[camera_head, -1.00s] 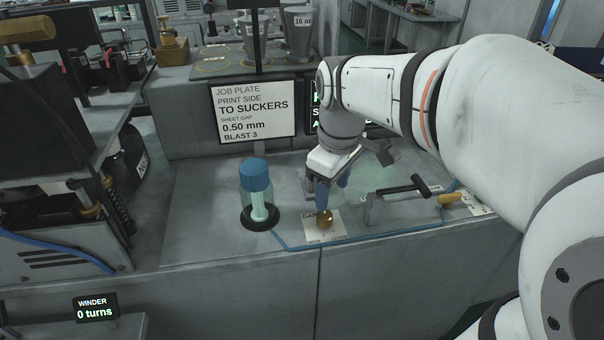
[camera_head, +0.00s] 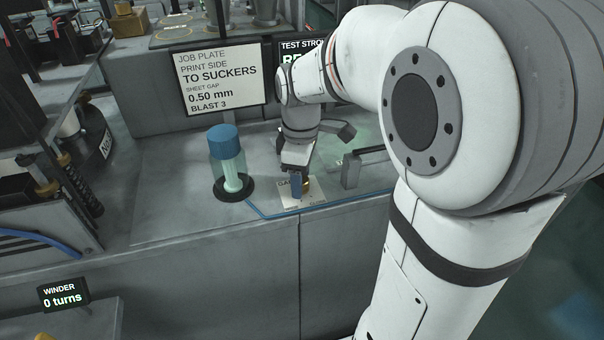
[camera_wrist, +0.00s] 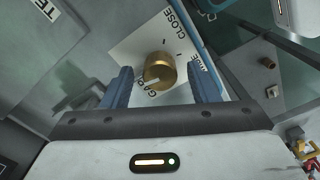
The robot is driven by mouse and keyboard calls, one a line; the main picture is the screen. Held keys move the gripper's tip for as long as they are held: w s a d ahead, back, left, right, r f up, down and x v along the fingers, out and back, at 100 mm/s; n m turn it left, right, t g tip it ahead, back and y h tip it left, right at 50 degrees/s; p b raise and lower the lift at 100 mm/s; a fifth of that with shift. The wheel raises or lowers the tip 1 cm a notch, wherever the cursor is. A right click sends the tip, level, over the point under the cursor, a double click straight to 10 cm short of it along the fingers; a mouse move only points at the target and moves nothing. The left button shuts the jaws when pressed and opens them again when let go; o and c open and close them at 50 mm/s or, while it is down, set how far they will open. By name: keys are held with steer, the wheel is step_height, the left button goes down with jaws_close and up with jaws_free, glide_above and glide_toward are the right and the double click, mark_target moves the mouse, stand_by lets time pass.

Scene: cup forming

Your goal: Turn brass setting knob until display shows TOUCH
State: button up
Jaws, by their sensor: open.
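The brass setting knob (camera_head: 307,184) stands on a white plate (camera_head: 290,198) on the grey bench, partly hidden by my gripper (camera_head: 298,182) in the head view. In the wrist view the knob (camera_wrist: 160,72) sits between the two blue fingers of my gripper (camera_wrist: 161,80). The fingers are open, one on each side, with a visible gap to the knob. The plate (camera_wrist: 135,42) carries lettering, including CLOSE. A dark display (camera_head: 296,52) behind my arm shows TEST STRO and larger letters starting RE; my arm hides the rest.
A blue-capped clear cylinder (camera_head: 226,165) stands left of the plate. A blue hose (camera_head: 265,214) runs along the bench's front edge. A job plate sign (camera_head: 220,78) stands behind. A grey block with a black bar (camera_head: 351,170) is right of the gripper.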

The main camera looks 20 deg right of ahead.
steer(key=c, duration=0.9)
steer(key=shift+d, duration=0.15)
steer(key=shift+c, duration=0.4)
steer(key=shift+m, duration=0.4)
steer(key=m, duration=0.5)
steer(key=shift+r+m+p, duration=0.1)
steer(key=shift+m+p, duration=0.2)
steer(key=shift+p, duration=0.05)
steer(key=m, duration=0.5)
steer(key=shift+m, duration=0.3)
